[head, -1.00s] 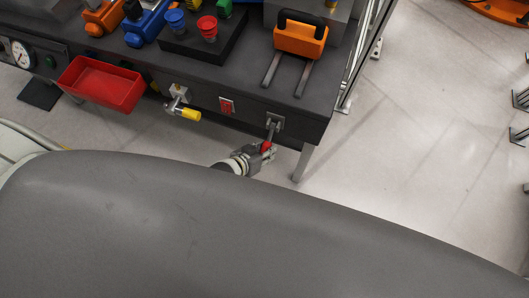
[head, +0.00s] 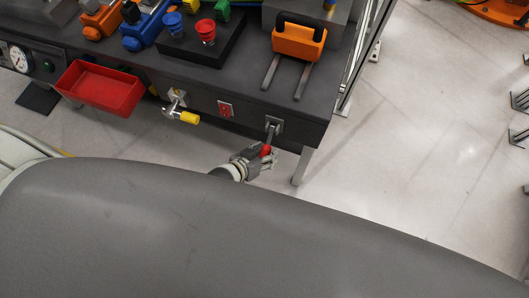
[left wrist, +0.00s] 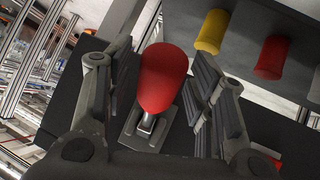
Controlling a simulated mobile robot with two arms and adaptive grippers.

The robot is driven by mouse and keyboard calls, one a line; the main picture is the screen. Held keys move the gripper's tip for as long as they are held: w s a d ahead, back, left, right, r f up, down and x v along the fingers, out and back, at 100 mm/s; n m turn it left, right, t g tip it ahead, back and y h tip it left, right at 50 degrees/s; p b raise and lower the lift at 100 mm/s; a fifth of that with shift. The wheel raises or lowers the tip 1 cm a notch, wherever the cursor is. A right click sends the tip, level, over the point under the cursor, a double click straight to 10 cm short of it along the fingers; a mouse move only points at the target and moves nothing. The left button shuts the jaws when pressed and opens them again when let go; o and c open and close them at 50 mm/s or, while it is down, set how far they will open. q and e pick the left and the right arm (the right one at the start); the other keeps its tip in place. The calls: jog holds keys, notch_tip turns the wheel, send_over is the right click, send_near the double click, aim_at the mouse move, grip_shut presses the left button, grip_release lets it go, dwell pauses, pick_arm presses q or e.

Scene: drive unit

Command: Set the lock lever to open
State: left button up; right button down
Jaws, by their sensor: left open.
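The lock lever is a metal stem on a small square plate (head: 274,124) on the bench's front face, with a red knob (head: 265,151) at its end. In the left wrist view the red knob (left wrist: 162,78) stands between the two dark finger pads, with a visible gap on at least the right side. My left gripper (head: 262,159) is open around the knob. Whether a pad touches it I cannot tell. My right gripper is not in view.
A yellow-handled crank (head: 182,116), a red switch (head: 225,109) and a red bin (head: 100,88) are on the bench front, left of the lever. An orange block with a black handle (head: 299,42) sits on the bench top. A bench leg (head: 303,166) stands to the right; floor beyond is clear.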

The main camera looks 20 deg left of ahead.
pick_arm(q)
jog(key=shift+s+r, duration=0.1)
jog(key=shift+s, duration=0.05)
jog(key=v, duration=1.1)
jog(key=shift+s+r, duration=0.2)
jog(key=shift+s, duration=0.05)
jog(key=shift+a, duration=0.1)
